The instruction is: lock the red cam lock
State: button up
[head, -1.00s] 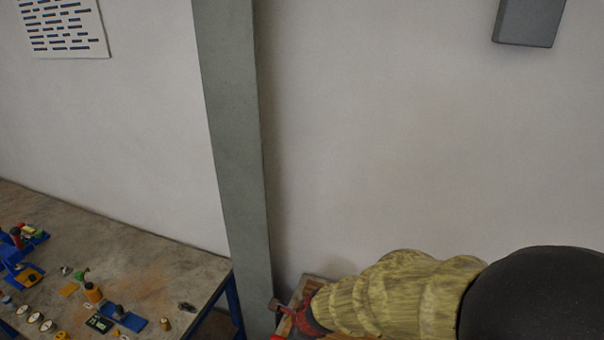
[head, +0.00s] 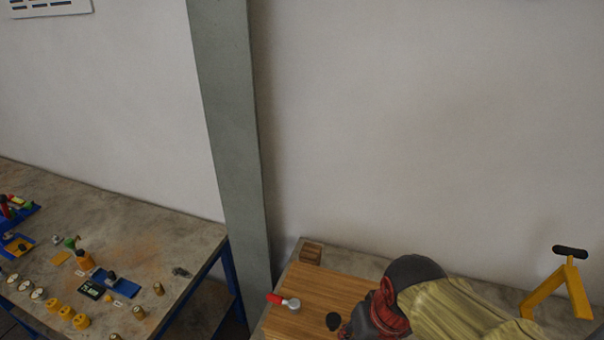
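A lever with a red handle and a pale round hub (head: 285,301) lies at the left part of a wooden board, in the lower middle of the head view. It looks like the red cam lock; whether it is locked I cannot tell. My gripper (head: 372,318), dark and red at the end of my yellow-sleeved arm, is to the right of the red lever and apart from it in the picture. Its fingertips are not clearly visible, so its opening cannot be read. My arm hides the right part of the board.
The wooden board (head: 325,289) lies on a bench top, with a small wooden block (head: 311,253) behind it. A black round knob (head: 333,321) shows near my gripper. A yellow stand with a black top (head: 562,285) is at right. A cluttered table (head: 150,245) stands left, beyond a grey pillar (head: 230,130).

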jog(key=s+d+m+t+h+b, duration=0.1)
jog(key=s+d+t+b, duration=0.1)
jog(key=d+b, duration=0.5)
jog(key=shift+s+d+t, duration=0.2)
jog(key=shift+s+t, duration=0.2)
jog(key=shift+t, duration=0.2)
